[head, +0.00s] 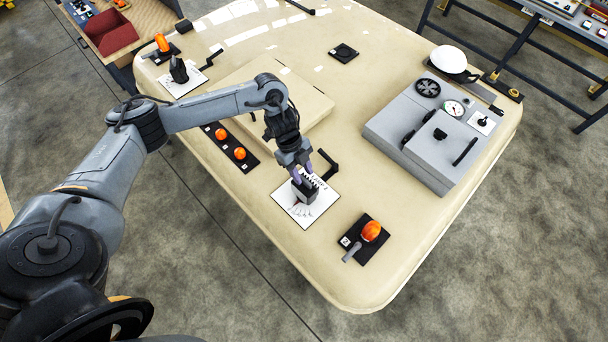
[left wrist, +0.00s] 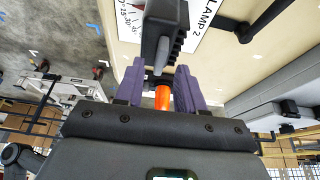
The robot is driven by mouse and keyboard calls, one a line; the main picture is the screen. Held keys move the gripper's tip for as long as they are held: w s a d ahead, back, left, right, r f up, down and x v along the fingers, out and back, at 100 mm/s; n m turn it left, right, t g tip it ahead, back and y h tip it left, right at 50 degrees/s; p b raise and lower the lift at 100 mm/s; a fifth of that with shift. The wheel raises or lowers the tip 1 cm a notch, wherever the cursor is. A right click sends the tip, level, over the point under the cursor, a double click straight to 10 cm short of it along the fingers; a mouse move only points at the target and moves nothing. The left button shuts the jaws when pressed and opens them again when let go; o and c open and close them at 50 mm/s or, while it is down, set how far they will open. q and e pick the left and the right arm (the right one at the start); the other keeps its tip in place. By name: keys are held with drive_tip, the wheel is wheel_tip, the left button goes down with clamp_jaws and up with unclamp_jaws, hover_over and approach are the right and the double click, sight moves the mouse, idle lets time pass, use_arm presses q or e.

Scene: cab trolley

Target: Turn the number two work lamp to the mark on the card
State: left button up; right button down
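The number two work lamp (head: 305,194) is a dark grey block with fins, standing on a white card (head: 293,216) near the table's front. In the left wrist view the lamp (left wrist: 168,22) points a narrow grey stem towards my gripper. The card (left wrist: 206,20) reads "LAMP 2" and shows part of an angle scale; the rest is hidden. My left gripper (head: 303,180) is right at the lamp. Its purple fingers (left wrist: 160,88) stand apart, with the stem and an orange cylinder (left wrist: 162,97) showing between them. I cannot tell whether they touch. My right gripper is not in view.
A black crank handle (head: 328,165) is close behind the lamp. An orange beacon on a black plate (head: 370,231) stands to the right, and a strip with orange knobs (head: 240,153) to the left. A grey control box (head: 405,165) stands farther right. Another lamp (head: 179,70) is at the upper left.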

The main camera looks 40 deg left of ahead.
sight(305, 188)
use_arm(q)
drive_tip(key=shift+x, duration=1.3)
clamp_jaws()
